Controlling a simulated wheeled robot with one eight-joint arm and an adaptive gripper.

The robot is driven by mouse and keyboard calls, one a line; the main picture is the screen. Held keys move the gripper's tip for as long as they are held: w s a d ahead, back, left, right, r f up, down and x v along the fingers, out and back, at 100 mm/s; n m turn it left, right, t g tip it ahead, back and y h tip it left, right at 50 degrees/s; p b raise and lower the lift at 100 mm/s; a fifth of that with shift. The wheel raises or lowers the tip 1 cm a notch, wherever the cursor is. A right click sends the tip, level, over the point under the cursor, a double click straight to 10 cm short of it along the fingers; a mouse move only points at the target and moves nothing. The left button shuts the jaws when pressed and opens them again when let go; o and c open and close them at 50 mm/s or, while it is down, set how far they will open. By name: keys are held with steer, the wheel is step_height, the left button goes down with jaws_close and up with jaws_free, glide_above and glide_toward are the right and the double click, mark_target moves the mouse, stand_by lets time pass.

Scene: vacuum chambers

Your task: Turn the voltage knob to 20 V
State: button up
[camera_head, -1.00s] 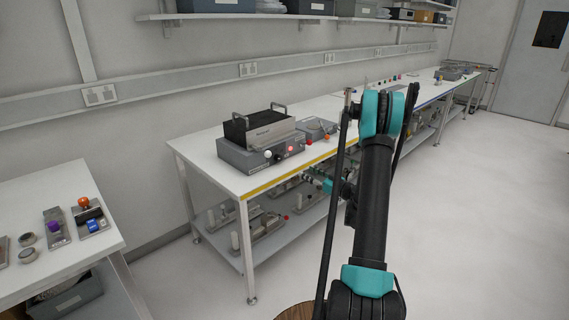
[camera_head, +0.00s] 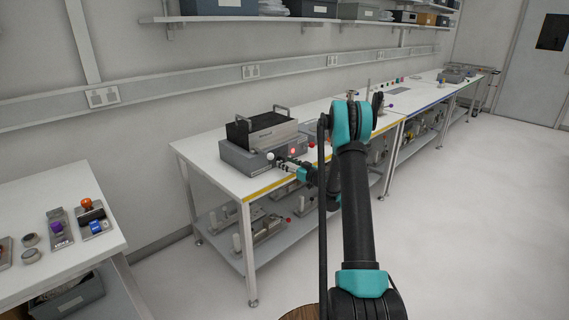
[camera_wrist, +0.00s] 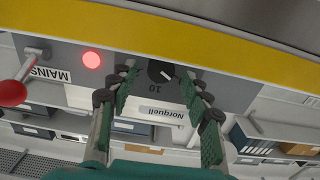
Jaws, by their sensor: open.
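In the wrist view, which is upside down, a round black knob (camera_wrist: 160,72) sits on the grey panel of the power unit, with a pale pointer line and an inverted "10" beside it. My gripper (camera_wrist: 163,80) is open, with one finger on each side of the knob; I cannot tell whether they touch it. In the head view, the grey unit (camera_head: 236,160) stands on the near end of the bench. My gripper (camera_head: 284,163) is at its front, and the knob is hidden there.
A red lit lamp (camera_wrist: 91,60) is left of the knob in the wrist view. Further left, a lever with a red ball (camera_wrist: 12,93) sticks out beside a "MAINS" label. The yellow-edged bench (camera_head: 205,172) runs to the back right. A side table (camera_head: 60,195) is at left.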

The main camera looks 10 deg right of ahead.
steer(key=shift+w+a, duration=0.45)
steer(key=shift+w, duration=0.1)
steer(key=shift+c, duration=0.6)
jaws_close()
steer(key=m, duration=0.5)
steer(key=shift+m, duration=0.3)
steer(key=m, duration=0.6)
steer(key=shift+d+f, duration=0.1)
